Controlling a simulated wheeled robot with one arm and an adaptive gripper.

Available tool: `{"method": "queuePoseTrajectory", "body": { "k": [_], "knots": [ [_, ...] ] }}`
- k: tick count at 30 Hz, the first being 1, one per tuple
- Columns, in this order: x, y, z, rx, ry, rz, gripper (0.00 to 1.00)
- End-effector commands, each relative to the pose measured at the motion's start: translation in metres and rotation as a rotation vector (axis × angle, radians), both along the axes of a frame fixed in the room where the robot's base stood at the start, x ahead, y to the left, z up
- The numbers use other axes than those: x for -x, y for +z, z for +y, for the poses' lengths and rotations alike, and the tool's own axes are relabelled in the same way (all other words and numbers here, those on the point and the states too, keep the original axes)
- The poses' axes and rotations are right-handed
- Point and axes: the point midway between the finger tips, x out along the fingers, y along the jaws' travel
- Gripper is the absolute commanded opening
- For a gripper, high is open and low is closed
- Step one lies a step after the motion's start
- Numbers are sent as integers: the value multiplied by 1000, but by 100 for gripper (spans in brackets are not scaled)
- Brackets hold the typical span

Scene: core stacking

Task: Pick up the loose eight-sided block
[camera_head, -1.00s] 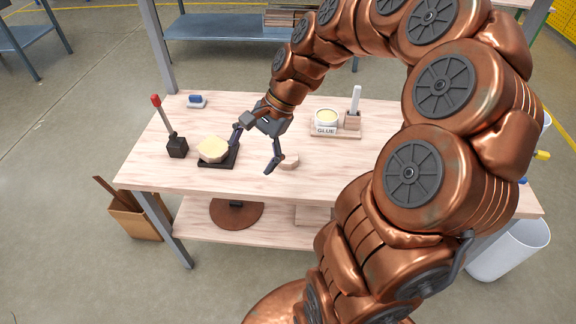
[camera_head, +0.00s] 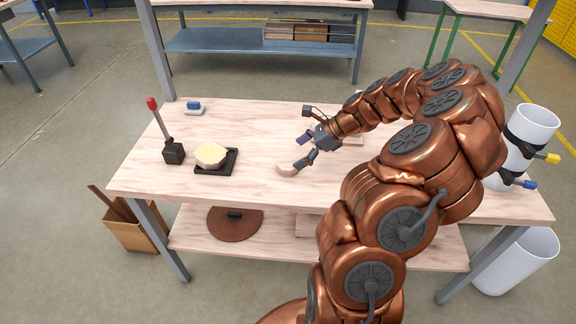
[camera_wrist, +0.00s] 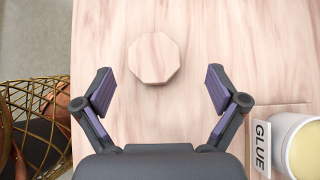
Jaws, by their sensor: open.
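The loose eight-sided block (camera_head: 287,169) is pale wood and lies flat on the workbench. In the wrist view the block (camera_wrist: 154,58) shows whole, just beyond the fingertips and roughly centred between them. My gripper (camera_head: 301,150) is open and empty, to the upper right of the block in the head view. In the wrist view the fingers of my gripper (camera_wrist: 160,85) are spread to either side, wider apart than the block, and no contact shows.
A glue pot (camera_wrist: 298,145) is right of my gripper.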

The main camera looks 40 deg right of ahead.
Motion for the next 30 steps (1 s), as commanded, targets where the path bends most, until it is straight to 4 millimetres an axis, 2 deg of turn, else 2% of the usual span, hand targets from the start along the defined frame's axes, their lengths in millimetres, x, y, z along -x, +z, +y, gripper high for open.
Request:
{"method": "queuePoseTrajectory", "body": {
  "k": [5,12,20,30],
  "knots": [
    [-3,-9,12,-5,6,1,96],
    [-15,-32,30,-2,4,0,96],
    [-17,-37,31,0,2,-1,96],
    [-17,-37,31,1,3,-1,62]
  ]
}}
